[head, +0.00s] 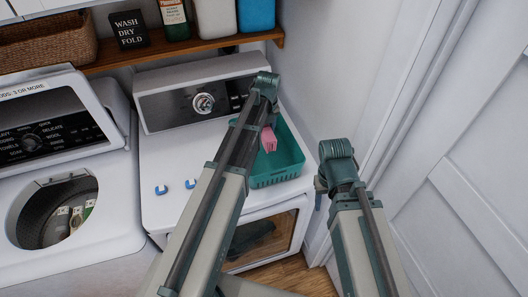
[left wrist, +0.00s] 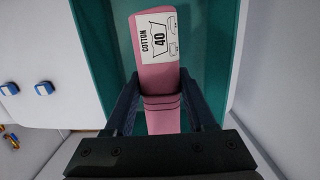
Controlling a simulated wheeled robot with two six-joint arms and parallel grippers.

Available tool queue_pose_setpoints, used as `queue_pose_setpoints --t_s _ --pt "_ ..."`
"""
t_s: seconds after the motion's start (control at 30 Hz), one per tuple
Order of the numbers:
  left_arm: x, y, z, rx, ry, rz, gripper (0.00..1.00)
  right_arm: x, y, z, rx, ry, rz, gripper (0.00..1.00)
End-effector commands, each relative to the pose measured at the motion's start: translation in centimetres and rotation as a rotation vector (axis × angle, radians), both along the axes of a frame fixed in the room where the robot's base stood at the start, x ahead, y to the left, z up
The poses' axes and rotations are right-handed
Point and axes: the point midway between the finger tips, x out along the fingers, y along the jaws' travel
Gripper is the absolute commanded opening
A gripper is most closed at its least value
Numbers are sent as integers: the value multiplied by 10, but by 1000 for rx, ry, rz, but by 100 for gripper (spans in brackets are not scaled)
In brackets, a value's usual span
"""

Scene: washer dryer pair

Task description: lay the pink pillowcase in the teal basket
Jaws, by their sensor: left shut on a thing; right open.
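The pink pillowcase (head: 268,140) is a folded bundle with a white "COTTON 40" label, clear in the left wrist view (left wrist: 155,78). My left gripper (left wrist: 160,97) is shut on it, one dark finger on each side. The pillowcase is over the inside of the teal basket (head: 277,176), whose inner side also shows in the left wrist view (left wrist: 92,35). I cannot tell whether it touches the basket floor. In the head view my left arm hides the left gripper and part of the basket. My right arm stands right of the basket; its gripper is hidden.
The basket stands on the right of the white dryer top (head: 165,145). Two small blue things (head: 161,190) lie left of my left arm. A washer (head: 60,160) stands to the left, a wooden shelf (head: 180,50) runs above, and a wall is close on the right.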

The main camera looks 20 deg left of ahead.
Motion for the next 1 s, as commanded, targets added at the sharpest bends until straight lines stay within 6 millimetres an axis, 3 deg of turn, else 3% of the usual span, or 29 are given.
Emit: queue_pose_setpoints --t_s 0.4,0.7,1.0 --pt "0 0 -59 0 0 0 0 0 0 -59 -2 0 9 50" --pt "0 0 -64 0 0 0 0 0 0 -64 -2 0 8 50" --pt "0 0 -98 0 0 0 0 0 0 -97 -2 0 6 50"
